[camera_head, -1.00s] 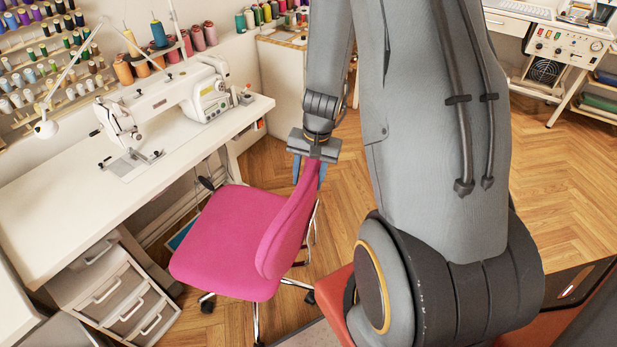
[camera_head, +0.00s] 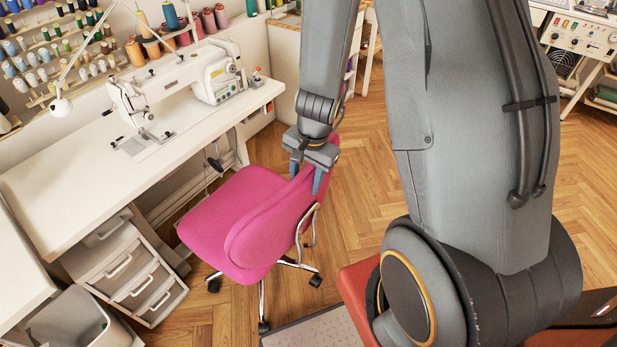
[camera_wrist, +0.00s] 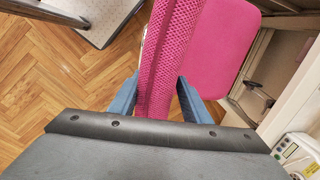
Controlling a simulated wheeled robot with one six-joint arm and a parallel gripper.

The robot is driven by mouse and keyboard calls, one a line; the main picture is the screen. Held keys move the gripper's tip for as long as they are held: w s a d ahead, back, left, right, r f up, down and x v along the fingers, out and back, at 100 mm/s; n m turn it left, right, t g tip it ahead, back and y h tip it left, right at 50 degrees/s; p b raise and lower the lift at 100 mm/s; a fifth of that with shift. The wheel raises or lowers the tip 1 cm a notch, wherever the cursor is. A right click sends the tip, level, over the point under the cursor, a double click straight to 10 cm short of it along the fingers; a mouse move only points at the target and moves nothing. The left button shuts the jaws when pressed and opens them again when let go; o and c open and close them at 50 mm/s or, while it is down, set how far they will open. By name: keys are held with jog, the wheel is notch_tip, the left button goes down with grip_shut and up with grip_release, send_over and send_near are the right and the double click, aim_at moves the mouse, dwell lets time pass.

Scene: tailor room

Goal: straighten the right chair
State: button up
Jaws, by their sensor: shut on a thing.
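The pink chair (camera_head: 225,215) stands on the wooden floor in front of the sewing table, on a chrome base with castors. Its seat is toward the table and its backrest (camera_head: 280,218) faces the camera at an angle. My gripper (camera_head: 308,180) is shut on the top edge of the backrest. In the wrist view the backrest (camera_wrist: 162,65) runs between my two blue fingers, one on each side. The seat (camera_wrist: 222,45) shows beyond it. Part of the backrest's far end is hidden behind my gripper.
The white sewing table (camera_head: 75,190) carries a sewing machine (camera_head: 180,90). A drawer unit (camera_head: 130,270) stands under it, left of the chair. A grey mat (camera_head: 320,330) lies on the floor near the front. Open floor (camera_head: 370,190) lies right of the chair.

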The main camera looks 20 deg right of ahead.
aim_at(307, 169)
jog(key=o, duration=1.5)
jog(key=shift+d, duration=0.15)
jog(key=shift+s+d+r+p, duration=0.1)
jog(key=shift+r+p, duration=0.3)
jog(key=shift+r, duration=0.9)
jog(key=shift+s+d+r+p, duration=0.15)
jog(key=shift+r+p, duration=0.25)
jog(key=shift+r, duration=0.85)
jog(key=shift+s+d+r+p, duration=0.1)
jog(key=shift+r+p, duration=0.3)
jog(key=shift+r, duration=0.9)
jog(key=shift+s+a+r+n+b, duration=0.1)
jog(key=shift+a+r+n+b, duration=0.1)
jog(key=shift+r+n+b, duration=0.15)
jog(key=s+a+r+n+h+b, duration=0.1)
jog(key=s+r+n+b, duration=0.3)
jog(key=n, duration=0.6)
jog(key=shift+s+r+b, duration=0.15)
jog(key=shift+s+b, duration=0.45)
jog(key=shift+s, duration=0.55)
